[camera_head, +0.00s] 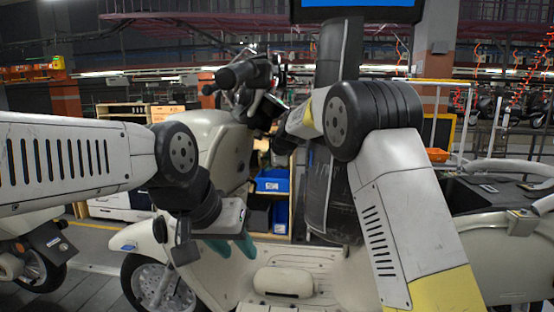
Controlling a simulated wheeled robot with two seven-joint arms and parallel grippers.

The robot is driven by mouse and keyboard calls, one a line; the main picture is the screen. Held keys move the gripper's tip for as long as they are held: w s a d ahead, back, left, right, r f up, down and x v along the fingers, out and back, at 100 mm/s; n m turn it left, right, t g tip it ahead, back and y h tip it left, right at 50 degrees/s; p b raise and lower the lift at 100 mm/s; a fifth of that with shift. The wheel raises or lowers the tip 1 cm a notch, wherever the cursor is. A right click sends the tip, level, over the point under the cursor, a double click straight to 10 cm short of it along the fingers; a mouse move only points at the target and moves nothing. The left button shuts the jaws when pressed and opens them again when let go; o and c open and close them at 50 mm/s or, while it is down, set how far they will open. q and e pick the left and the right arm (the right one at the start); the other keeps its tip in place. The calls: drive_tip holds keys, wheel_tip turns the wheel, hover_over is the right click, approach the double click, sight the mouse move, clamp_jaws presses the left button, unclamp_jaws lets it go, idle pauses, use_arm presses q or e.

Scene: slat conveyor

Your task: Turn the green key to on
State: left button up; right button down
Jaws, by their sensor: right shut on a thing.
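A cream scooter (222,155) stands in front of me, with its dark handlebar (238,74) at the top. I cannot make out the green key; it is small or hidden near the handlebar. My right gripper (258,104) is up at the scooter's steering head, just below the handlebar. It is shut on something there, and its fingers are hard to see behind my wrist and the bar.
More pale scooters stand at the left (36,250) and right (505,245). A shelf with blue bins (272,183) is behind the scooter. A dark post with a screen (362,4) rises at the centre. My right arm covers much of the right side.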

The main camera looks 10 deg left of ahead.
drive_tip(key=c, duration=1.2)
unclamp_jaws()
drive_tip(key=shift+w+d+r+m, duration=0.15)
drive_tip(key=shift+r+m, duration=0.15)
drive_tip(key=shift+r, duration=0.5)
drive_tip(key=o, duration=0.4)
drive_tip(key=shift+w, duration=0.1)
drive_tip(key=shift+c, duration=0.2)
drive_tip(key=shift+r, duration=0.2)
drive_tip(key=shift+d, duration=0.1)
drive_tip(key=shift+s+d+r, duration=0.1)
drive_tip(key=shift+s+r, duration=0.2)
drive_tip(key=s+d+r, duration=0.1)
drive_tip(key=s+d, duration=0.1)
drive_tip(key=s, duration=0.3)
drive_tip(key=shift+s+d+r, duration=0.25)
drive_tip(key=shift+s+r, duration=0.05)
drive_tip(key=shift+r, duration=0.1)
